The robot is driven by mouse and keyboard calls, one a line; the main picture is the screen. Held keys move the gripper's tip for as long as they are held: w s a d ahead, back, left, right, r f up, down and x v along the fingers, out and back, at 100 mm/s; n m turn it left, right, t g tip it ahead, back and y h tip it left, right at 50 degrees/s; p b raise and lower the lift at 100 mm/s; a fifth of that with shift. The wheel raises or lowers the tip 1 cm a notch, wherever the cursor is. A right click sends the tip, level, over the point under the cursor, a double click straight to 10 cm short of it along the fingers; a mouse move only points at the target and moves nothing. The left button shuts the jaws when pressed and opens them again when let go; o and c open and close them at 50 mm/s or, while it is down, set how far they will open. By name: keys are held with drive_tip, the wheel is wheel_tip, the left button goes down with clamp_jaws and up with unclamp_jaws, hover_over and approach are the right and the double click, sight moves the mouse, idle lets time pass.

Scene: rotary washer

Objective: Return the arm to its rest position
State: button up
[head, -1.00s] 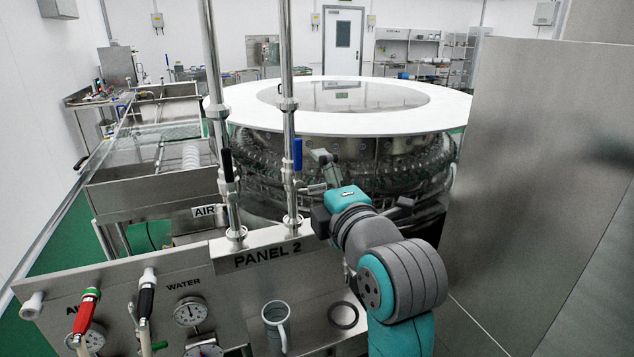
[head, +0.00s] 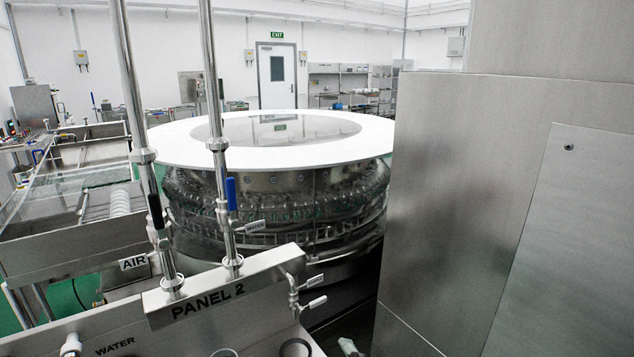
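My arm is almost wholly out of the head view. A small pale grey-green tip at the bottom edge, right of the panel, looks like the end of my gripper (head: 349,346). The rest of the gripper and the arm links are below the picture. Whether its fingers are open or shut does not show.
The steel PANEL 2 (head: 243,287) with upright pipes and valve levers stands at lower left. The round washer (head: 270,200) with its white top is behind it. A tall steel cabinet (head: 470,200) fills the right side. A dark ring (head: 296,347) lies by the panel.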

drive_tip(key=s+d+f+m+h, duration=0.2)
drive_tip(key=s+d+f+m, duration=0.25)
drive_tip(key=s+f, duration=0.35)
drive_tip(key=s+d+f+m+h, duration=0.1)
drive_tip(key=s+d+f+m, duration=0.2)
drive_tip(key=s+d+f, duration=0.5)
drive_tip(key=s+d+r+m+h, duration=0.1)
drive_tip(key=s+m, duration=0.1)
drive_tip(key=s, duration=0.6)
drive_tip(key=s+d+r+m+h, duration=0.1)
drive_tip(key=s+m, duration=0.2)
drive_tip(key=s, duration=0.5)
drive_tip(key=s+d+r+m+g, duration=0.1)
drive_tip(key=s+m, duration=0.2)
drive_tip(key=s, duration=0.5)
drive_tip(key=shift+d+r+h, duration=0.25)
drive_tip(key=shift+r+h, duration=0.15)
